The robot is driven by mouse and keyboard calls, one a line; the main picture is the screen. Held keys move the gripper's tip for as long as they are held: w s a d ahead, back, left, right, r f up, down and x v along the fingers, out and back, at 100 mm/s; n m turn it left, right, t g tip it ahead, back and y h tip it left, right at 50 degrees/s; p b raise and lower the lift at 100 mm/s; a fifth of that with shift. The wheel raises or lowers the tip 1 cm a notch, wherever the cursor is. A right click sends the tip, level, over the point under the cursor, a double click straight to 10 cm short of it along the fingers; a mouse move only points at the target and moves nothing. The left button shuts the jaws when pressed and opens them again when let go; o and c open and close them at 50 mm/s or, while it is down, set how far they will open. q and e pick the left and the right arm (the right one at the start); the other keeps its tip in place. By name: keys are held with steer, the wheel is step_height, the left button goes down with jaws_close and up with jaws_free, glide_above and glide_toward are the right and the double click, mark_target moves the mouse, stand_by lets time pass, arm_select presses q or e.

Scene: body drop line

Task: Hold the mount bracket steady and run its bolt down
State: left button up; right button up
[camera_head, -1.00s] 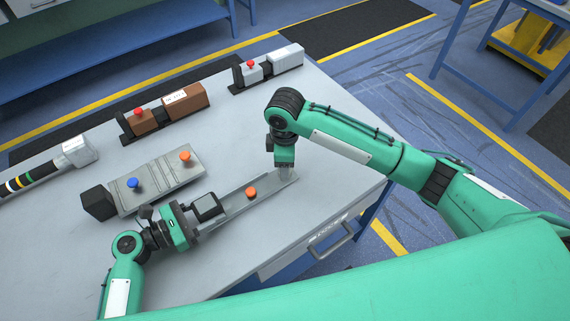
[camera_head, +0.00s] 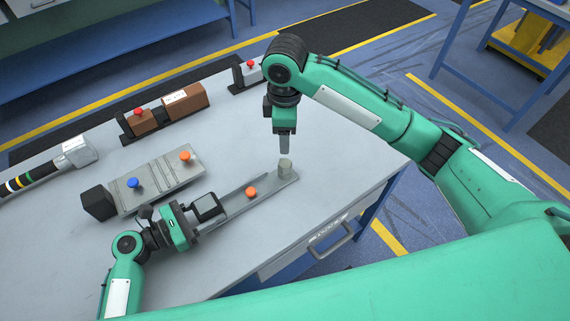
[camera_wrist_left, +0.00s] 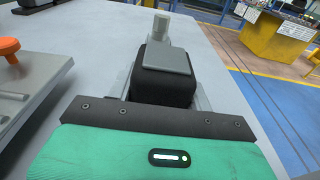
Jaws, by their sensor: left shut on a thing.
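The mount bracket (camera_head: 240,198) is a long grey channel lying on the table. My left gripper (camera_head: 203,210) is shut at the bracket's near end, by a black block with a grey top.
A grey panel (camera_head: 155,180) with blue and orange knobs lies left of the bracket. A brown unit (camera_head: 184,100) with a red button and a grey-headed tool (camera_head: 76,152) are farther back. The table is clear right of the bracket.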

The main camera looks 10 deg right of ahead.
arm_select(q)
steer(key=o, duration=1.3)
steer(key=shift+f, duration=0.15)
steer(key=shift+a, duration=0.1)
steer(key=v, duration=1.2)
steer(key=shift+s, duration=0.1)
